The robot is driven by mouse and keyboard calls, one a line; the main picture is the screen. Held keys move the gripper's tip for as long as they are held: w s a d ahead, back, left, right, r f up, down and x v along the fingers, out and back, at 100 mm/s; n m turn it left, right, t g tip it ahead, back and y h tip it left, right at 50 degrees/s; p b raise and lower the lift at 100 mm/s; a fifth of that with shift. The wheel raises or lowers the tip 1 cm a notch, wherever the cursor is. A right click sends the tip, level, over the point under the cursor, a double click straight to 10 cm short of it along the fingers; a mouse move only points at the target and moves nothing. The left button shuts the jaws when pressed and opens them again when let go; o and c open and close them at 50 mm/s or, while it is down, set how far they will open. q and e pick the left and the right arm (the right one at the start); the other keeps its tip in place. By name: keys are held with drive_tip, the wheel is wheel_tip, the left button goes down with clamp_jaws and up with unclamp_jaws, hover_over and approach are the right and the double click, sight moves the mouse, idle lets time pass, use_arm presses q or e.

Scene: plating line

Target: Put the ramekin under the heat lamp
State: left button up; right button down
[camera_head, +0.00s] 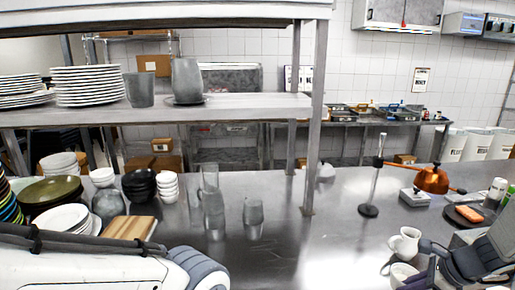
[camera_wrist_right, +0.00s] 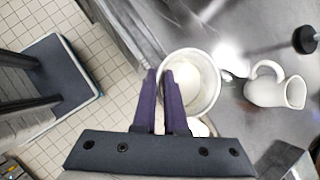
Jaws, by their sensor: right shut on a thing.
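The ramekin (camera_head: 398,273) is a small white round cup at the lower right of the head view, left of the white jug's base line and partly hidden by my gripper. In the right wrist view the ramekin (camera_wrist_right: 207,68) shows its open mouth. My right gripper (camera_wrist_right: 160,76) is shut on its near rim; whether it touches the counter I cannot tell. The heat lamp is a copper dome (camera_head: 433,180) beside a thin upright pole (camera_head: 375,180) on a round dark base (camera_head: 368,211), farther back on the counter. My left gripper is out of view.
A white jug (camera_head: 405,243) stands close to the ramekin. A pale box (camera_head: 414,197) sits by the lamp, and a dark plate with orange food (camera_head: 468,214) lies right of it. Glasses (camera_head: 253,212) and a shelf post (camera_head: 315,120) stand left.

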drive_tip(key=s+a+f+n+g+h, duration=0.2)
drive_tip(key=a+f+n+g, duration=0.8)
drive_tip(key=n, duration=1.4)
drive_tip(key=a+f, duration=0.4)
drive_tip(key=a, duration=0.3)
drive_tip(key=shift+f+g, duration=0.15)
drive_tip(key=shift+g, duration=0.25)
